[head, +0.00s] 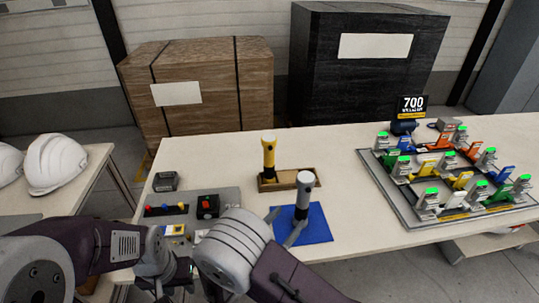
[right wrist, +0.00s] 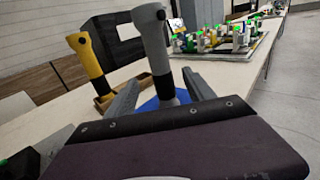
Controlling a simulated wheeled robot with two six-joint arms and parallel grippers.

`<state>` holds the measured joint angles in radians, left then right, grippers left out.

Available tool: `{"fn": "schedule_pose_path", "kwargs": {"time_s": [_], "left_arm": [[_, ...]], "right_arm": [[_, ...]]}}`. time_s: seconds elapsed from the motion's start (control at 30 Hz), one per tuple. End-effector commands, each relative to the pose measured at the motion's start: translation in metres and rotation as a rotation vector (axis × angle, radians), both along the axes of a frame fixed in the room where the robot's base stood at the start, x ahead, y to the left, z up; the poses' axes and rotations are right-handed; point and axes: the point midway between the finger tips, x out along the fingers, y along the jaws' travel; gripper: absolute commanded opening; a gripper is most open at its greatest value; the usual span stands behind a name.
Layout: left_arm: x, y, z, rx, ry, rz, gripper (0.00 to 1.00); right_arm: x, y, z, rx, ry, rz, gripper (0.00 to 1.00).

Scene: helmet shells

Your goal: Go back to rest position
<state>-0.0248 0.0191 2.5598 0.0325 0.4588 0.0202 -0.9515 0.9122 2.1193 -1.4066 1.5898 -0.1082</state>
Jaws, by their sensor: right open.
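A grey upright tool (head: 303,192) stands on the mat. In the right wrist view, my right gripper's two fingers (right wrist: 160,95) are spread apart, with the grey tool (right wrist: 153,45) seen between them. I cannot tell whether either finger touches it. My left gripper (head: 178,272) is low at the left, near the table's front edge. Its fingertips are not clear, so its opening cannot be read.
A yellow tool (head: 269,158) stands in a wooden tray (head: 303,179) behind the mat. A control panel (head: 228,200) with buttons lies near my arms. A fixture board (head: 400,207) with colored clamps fills the right side. White helmets (head: 57,163) sit on the left table.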

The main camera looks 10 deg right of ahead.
Motion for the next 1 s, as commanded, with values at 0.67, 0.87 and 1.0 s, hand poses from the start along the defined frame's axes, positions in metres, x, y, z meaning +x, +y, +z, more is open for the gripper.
{"fn": "schedule_pose_path", "kwargs": {"time_s": [0.67, 0.87, 1.0], "left_arm": [[0.000, 0.000, 0.073, 0.000, 0.000, 0.000, 0.36], [0.000, 0.000, 0.072, 0.000, 0.000, 0.000, 0.36], [0.000, 0.000, 0.072, 0.000, 0.000, 0.000, 0.36]], "right_arm": [[-0.133, -0.070, 0.015, 1.802, -0.699, -1.687, 0.62], [-0.124, -0.070, 0.019, 1.875, -0.786, -1.714, 0.62], [-0.124, -0.069, 0.018, 1.873, -0.782, -1.713, 0.62]]}}
